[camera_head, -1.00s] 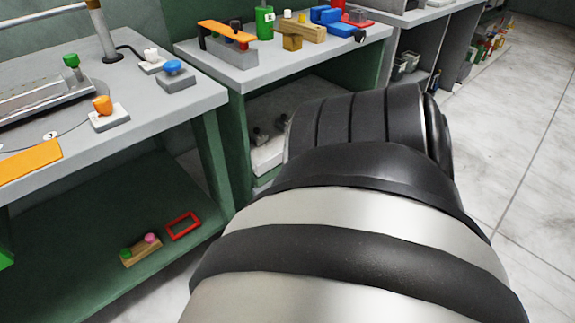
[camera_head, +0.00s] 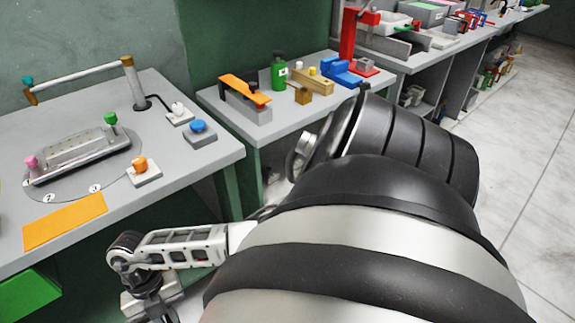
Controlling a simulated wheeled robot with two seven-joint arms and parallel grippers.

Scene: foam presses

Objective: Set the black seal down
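I cannot make out the black seal in this view. A large black and silver arm of mine fills the lower middle and right. A slim white link extends left from behind it to a dark joint. Below that joint, a white and black end part, which looks like my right gripper (camera_head: 152,301), hangs in front of the bench's lower space. Its fingertips are not clear, so I cannot tell its opening or whether it holds anything. No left gripper shows.
The left bench (camera_head: 190,168) bears a grey press plate (camera_head: 80,158) with pink and green knobs, an orange sheet (camera_head: 64,222), and blue, orange and white buttons. A second bench (camera_head: 285,127) holds an orange-topped clamp (camera_head: 244,92), a green bottle (camera_head: 279,72) and blocks.

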